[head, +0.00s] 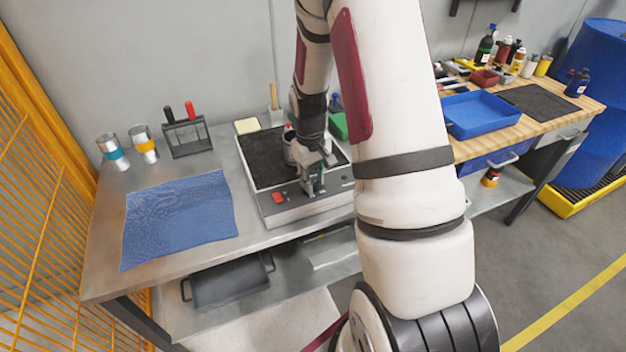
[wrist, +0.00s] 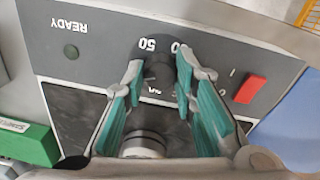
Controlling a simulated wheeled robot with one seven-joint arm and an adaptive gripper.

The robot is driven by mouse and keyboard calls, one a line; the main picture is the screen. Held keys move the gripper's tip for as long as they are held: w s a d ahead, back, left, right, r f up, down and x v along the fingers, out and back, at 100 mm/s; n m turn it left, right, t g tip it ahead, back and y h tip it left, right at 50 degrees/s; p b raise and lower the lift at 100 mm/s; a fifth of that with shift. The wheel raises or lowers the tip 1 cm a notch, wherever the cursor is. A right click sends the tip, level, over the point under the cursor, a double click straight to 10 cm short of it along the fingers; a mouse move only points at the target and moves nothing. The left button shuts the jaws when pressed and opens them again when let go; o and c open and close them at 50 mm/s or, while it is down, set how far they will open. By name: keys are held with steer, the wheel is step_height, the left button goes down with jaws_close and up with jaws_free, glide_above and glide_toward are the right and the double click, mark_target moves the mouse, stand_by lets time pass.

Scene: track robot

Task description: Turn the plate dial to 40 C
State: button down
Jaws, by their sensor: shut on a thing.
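The hot plate stands on the steel bench, its grey front panel (head: 318,207) facing me. My gripper (head: 313,184) reaches down to that panel. In the wrist view my gripper (wrist: 160,67) has its teal-padded fingers on both sides of the black dial (wrist: 158,75), shut on it. A "50" mark shows beside the dial, and another number ending in 0 is partly covered by a finger. I cannot read where the dial's pointer stands. The READY lamp (wrist: 71,51) looks dark green and unlit. A red switch (wrist: 249,88) is on the same panel.
A metal vessel (wrist: 143,146) stands on the plate's dark top, close behind my fingers. A green box (wrist: 30,146) lies beside the plate. A blue mat (head: 180,218), two cans and a rack (head: 187,138) are on the bench to the left.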

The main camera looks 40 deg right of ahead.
steer(key=shift+m, duration=0.3)
steer(key=c, duration=1.3)
jaws_free()
steer(key=shift+r, duration=0.1)
step_height(320, 180, up, 12)
steer(key=shift+a, duration=0.35)
